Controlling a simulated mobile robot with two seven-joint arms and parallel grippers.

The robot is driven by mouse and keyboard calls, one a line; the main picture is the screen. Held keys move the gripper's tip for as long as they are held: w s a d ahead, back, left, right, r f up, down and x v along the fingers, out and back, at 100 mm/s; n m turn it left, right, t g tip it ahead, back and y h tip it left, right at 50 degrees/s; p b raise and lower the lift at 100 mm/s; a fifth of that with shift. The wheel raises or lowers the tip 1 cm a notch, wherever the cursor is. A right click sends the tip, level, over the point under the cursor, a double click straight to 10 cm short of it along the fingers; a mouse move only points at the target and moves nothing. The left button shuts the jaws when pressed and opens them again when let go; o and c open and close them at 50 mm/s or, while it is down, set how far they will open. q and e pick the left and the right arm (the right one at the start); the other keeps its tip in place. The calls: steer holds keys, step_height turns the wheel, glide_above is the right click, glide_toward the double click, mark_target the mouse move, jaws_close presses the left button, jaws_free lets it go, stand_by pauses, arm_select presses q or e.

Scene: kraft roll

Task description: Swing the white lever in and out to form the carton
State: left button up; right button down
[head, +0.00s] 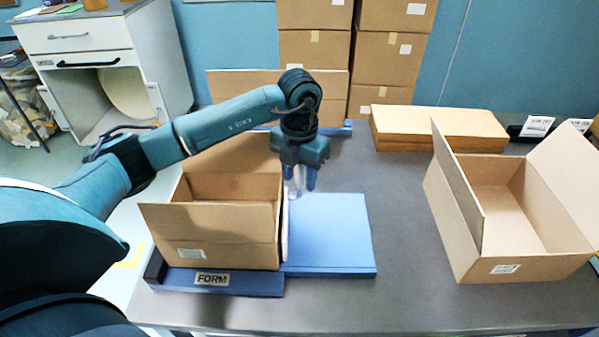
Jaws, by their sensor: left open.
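An open carton (215,235) stands upright on the left part of a blue forming station (333,235) with a FORM label. Its top flaps are spread. A thin white upright piece (285,235), which looks like the lever, runs along the carton's right side; most of it is hidden by the carton and my gripper. My left gripper (300,183) points down just right of the carton's top right edge, at the upper end of the white piece. It is open, with something pale between its fingers; I cannot tell whether they touch it. My right gripper is out of view.
A second open carton (505,215) stands at the right of the grey table (405,235). Flat cardboard (437,125) lies behind it. Stacked closed boxes (390,60) stand at the back. The table between the station and the right carton is clear.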

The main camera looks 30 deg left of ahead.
arm_select(q)
jaws_close()
stand_by(0.4)
